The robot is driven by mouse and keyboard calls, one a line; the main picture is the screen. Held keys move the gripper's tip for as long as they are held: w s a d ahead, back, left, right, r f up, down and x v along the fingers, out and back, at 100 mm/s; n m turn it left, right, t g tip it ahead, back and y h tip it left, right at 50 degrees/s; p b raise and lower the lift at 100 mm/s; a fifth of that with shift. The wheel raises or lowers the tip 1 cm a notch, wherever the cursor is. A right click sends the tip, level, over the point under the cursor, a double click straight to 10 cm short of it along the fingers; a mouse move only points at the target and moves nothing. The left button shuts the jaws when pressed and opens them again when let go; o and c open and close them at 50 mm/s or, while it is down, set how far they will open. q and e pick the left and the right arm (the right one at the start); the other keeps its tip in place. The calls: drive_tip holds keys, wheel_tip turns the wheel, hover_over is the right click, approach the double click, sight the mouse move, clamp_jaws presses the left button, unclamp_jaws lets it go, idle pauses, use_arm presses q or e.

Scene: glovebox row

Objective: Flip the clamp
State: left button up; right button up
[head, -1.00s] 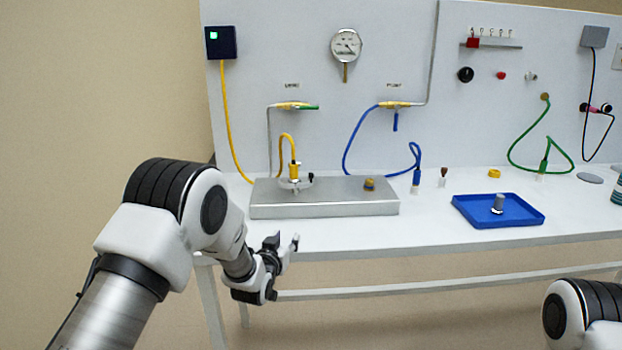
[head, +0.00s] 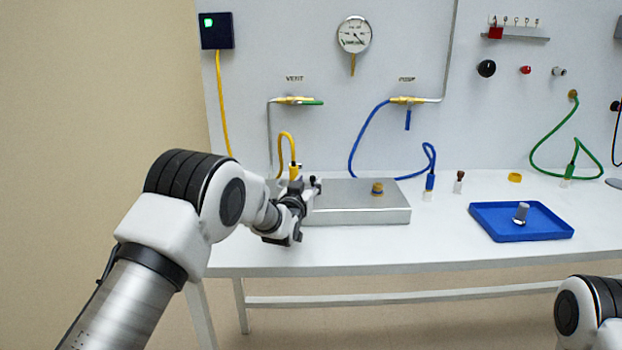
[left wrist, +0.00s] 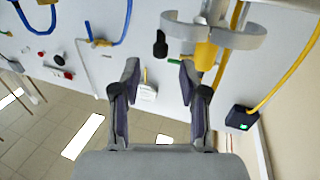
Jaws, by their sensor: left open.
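The clamp (left wrist: 214,36) is a grey ring around the base of a yellow hose fitting (left wrist: 206,55), at the upper right of the left wrist view. A dark knob (left wrist: 160,44) stands beside the ring. In the head view my left gripper (head: 308,189) covers the clamp; only the top of the yellow fitting (head: 294,171) shows behind it. My left gripper is open and empty at the left end of the metal block. In the left wrist view its fingers (left wrist: 159,74) are spread, with the knob beyond the gap between them. My right gripper is out of view.
The metal block (head: 360,208) carries a yellow-brown cap (head: 377,189). A blue tray (head: 500,234) holding a grey post (head: 521,212) lies to the right. Blue (head: 367,134) and green (head: 548,153) hoses hang from the back panel. The table front is clear.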

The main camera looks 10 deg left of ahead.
sight(312, 178)
use_arm(q)
drive_tip(key=w, duration=0.3)
drive_tip(key=shift+f, duration=0.25)
drive_tip(key=shift+s+r, duration=0.1)
drive_tip(key=shift+r, duration=0.1)
drive_tip(key=shift+f, duration=0.1)
clamp_jaws()
